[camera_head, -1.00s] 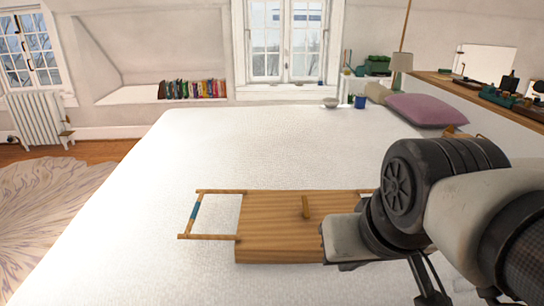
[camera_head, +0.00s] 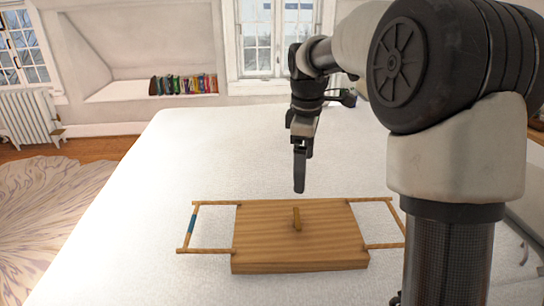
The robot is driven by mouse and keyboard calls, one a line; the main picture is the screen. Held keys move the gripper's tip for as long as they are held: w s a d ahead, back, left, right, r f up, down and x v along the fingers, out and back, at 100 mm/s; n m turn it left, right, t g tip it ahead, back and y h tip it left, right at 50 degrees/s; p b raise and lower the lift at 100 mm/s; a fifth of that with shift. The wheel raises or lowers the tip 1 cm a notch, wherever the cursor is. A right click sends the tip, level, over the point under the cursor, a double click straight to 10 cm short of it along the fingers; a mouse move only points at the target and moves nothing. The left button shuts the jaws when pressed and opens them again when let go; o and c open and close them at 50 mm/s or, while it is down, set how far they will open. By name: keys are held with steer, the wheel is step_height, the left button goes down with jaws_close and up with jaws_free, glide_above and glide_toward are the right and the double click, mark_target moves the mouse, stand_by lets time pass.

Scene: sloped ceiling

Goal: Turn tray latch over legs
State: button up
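A wooden tray board (camera_head: 265,245) lies flat on the white bed. A leg frame (camera_head: 191,224) with a blue band sticks out flat from its left side. Another leg frame (camera_head: 393,215) sticks out from its right side. The latch (camera_head: 297,219), a small light wooden bar, stands out on the middle of the board and points roughly toward the near and far edges; it is not across either leg frame. My gripper (camera_head: 299,190) points down just above and beyond the latch, apparently clear of it. Its fingers overlap from this side, so their opening cannot be told.
The white bed (camera_head: 150,190) is clear around the tray. My arm covers the right side of the view.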

mark_target(297, 217)
steer(key=w+f+n+g+p, duration=0.1)
steer(key=w+f+n+p, duration=0.1)
steer(key=w+f+n, duration=0.3)
steer(key=shift+m, duration=0.8)
steer(key=f+b, duration=0.1)
steer(key=f, duration=0.4)
steer(key=f+b, duration=0.1)
steer(key=f, duration=0.5)
steer(key=w+f+b, duration=0.1)
steer(key=f+b, duration=0.1)
steer(key=f, duration=0.3)
steer(key=shift+w+d+f, duration=0.1)
steer(key=shift+d+f, duration=0.15)
steer(key=c, duration=1)
steer(key=shift+c, duration=0.2)
